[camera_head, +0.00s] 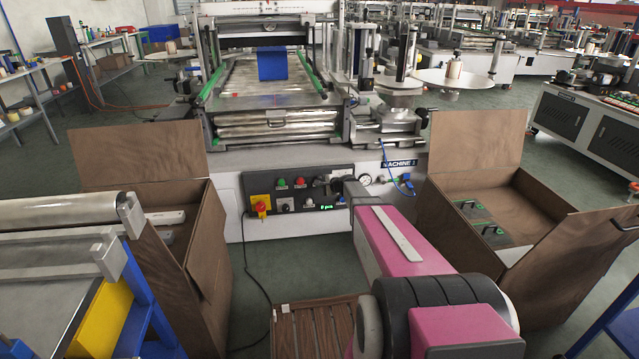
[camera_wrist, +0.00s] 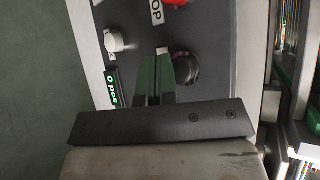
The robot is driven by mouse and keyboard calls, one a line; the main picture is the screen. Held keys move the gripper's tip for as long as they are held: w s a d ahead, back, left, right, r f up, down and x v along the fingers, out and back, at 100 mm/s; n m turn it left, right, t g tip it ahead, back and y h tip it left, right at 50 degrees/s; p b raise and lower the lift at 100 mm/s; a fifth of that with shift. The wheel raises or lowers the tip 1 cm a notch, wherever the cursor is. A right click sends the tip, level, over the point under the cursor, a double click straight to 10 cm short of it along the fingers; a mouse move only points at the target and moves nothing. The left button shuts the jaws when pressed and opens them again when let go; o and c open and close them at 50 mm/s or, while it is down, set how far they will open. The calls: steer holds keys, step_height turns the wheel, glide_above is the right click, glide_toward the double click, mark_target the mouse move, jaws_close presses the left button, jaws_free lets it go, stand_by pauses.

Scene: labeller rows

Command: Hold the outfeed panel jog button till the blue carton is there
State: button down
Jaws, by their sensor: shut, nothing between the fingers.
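The blue carton (camera_head: 272,64) sits on the conveyor bed of the machine in the head view, between the green side rails. The control panel (camera_head: 272,190) on the machine's front has green and red buttons, a yellow-backed red stop, knobs and a small lit display. My gripper (camera_head: 322,181) is at the right part of this panel. In the wrist view its shut, empty fingers (camera_wrist: 158,66) point at the panel face, next to a round black control (camera_wrist: 186,69). I cannot tell whether the fingertips touch anything. No jog label is readable, and the fingers hide part of the panel.
A white knob (camera_wrist: 114,41) and a green "0 pcs" display (camera_wrist: 112,88) are near the fingers. Open brown boxes stand left (camera_head: 207,235) and right (camera_head: 560,255) of my arm. A slatted wooden pallet (camera_head: 315,330) lies on the floor, and a black cable runs nearby.

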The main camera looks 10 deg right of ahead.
steer(key=shift+w, duration=0.15)
steer(key=shift+w, duration=0.3)
steer(key=shift+w, duration=0.5)
stand_by(0.7)
steer(key=shift+s, duration=0.1)
stand_by(5.4)
steer(key=shift+s, duration=0.85)
